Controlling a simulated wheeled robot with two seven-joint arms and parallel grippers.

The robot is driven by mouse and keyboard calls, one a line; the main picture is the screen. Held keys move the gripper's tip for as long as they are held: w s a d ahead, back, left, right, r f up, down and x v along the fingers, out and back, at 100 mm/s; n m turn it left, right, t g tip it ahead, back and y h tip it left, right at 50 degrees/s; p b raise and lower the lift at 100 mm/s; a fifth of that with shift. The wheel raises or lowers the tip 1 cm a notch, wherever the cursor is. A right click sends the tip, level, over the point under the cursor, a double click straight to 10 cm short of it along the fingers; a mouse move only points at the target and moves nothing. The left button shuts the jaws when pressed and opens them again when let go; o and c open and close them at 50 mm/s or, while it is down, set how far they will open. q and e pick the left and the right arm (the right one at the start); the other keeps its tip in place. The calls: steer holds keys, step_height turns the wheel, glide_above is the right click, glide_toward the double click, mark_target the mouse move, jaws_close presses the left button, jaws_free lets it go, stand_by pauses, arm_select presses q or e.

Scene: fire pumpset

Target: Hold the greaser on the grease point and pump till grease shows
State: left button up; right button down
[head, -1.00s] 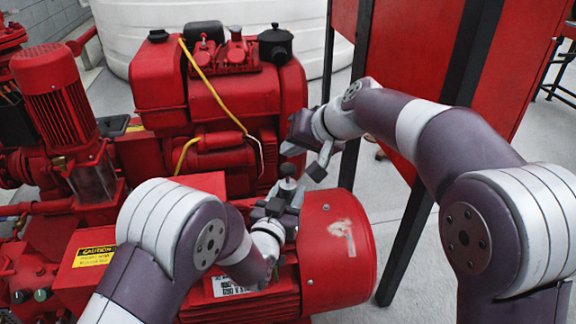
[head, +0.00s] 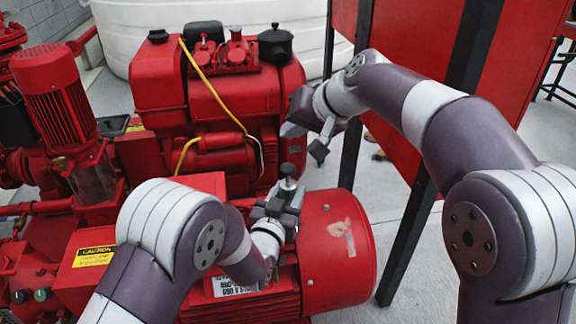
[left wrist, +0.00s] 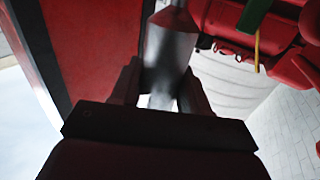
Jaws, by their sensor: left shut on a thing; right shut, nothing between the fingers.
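My left gripper (head: 284,203) is shut on the greaser, above the red motor (head: 335,260). The greaser's dark knob (head: 288,170) sticks up above the fingers. In the left wrist view the greaser (left wrist: 170,45) is a grey metal cylinder between the two fingers (left wrist: 162,92). The grease point is hidden behind the gripper and arm, so I cannot tell whether the greaser touches it. No grease can be made out. My right gripper (head: 304,143) is shut and empty, above and slightly right of the knob, with a gap between them.
A red engine (head: 235,95) with a yellow hose (head: 208,80) stands behind the motor. A red panel (head: 420,60) on black legs (head: 408,240) is at the right, close to my right arm. A red vertical pump (head: 60,105) stands at the left. Grey floor shows at the right.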

arm_select(q)
steer(key=o, duration=1.2)
steer(key=shift+o, duration=0.2)
